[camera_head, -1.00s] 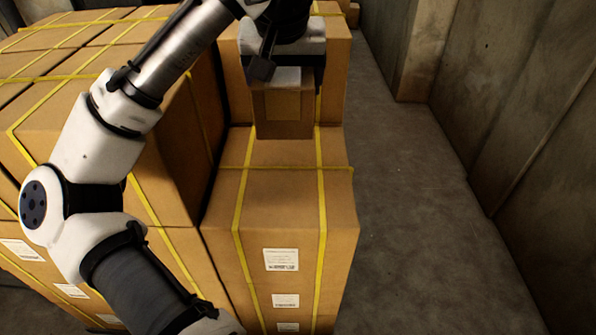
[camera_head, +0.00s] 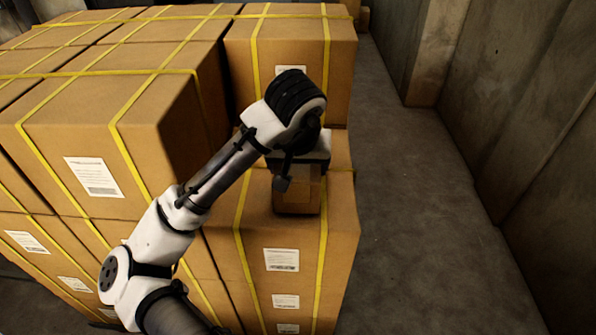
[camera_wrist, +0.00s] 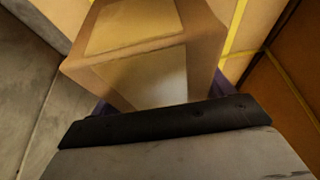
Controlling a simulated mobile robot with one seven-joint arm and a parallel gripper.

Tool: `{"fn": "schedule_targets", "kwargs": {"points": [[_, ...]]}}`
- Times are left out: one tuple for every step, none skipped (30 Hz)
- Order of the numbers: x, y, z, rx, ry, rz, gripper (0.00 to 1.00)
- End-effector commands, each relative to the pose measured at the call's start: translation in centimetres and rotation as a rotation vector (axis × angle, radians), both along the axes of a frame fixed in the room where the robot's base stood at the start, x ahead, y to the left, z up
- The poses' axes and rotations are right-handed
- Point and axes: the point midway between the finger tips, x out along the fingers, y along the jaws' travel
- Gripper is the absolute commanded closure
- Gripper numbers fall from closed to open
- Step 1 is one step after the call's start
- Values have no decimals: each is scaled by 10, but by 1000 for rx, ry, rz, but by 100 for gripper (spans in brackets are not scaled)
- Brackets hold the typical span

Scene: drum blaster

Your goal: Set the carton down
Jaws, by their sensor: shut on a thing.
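A small brown carton (camera_head: 297,193) with a lighter tape patch is held in my gripper (camera_head: 301,172). In the head view it is below my wrist, in front of the top of a strapped box stack (camera_head: 228,240); I cannot tell whether it touches the stack. In the wrist view the carton (camera_wrist: 150,50) fills the upper middle, with a pale label on one face. The dark edge of my gripper (camera_wrist: 165,118) lies across its near side. The fingertips are mostly hidden, and the carton's underside is not in view.
Taller strapped boxes (camera_head: 75,130) stand at the left, and another tall box (camera_head: 290,50) stands behind the stack. Bare concrete floor (camera_head: 420,220) runs along the right, up to a concrete wall (camera_head: 520,110).

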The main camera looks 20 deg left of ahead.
Motion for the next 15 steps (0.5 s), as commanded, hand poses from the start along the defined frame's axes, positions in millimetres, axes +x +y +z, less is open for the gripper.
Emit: {"fn": "schedule_targets", "kwargs": {"points": [[0,0,-7,-3,-1,0,67],[0,0,-10,-3,-2,0,67],[0,0,-14,-2,-2,0,67],[0,0,-17,-1,-1,-1,67],[0,0,-18,-2,-2,0,67],[0,0,-19,-1,-2,1,67],[0,0,-20,0,-3,1,67],[0,0,-20,0,-3,1,67],[0,0,-20,0,-3,1,67],[0,0,-20,0,-3,1,67],[0,0,-20,0,-3,1,67],[0,0,-20,0,-3,1,67],[0,0,-20,0,-3,1,67],[0,0,-20,0,-3,1,67],[0,0,-21,0,-3,1,67]]}}
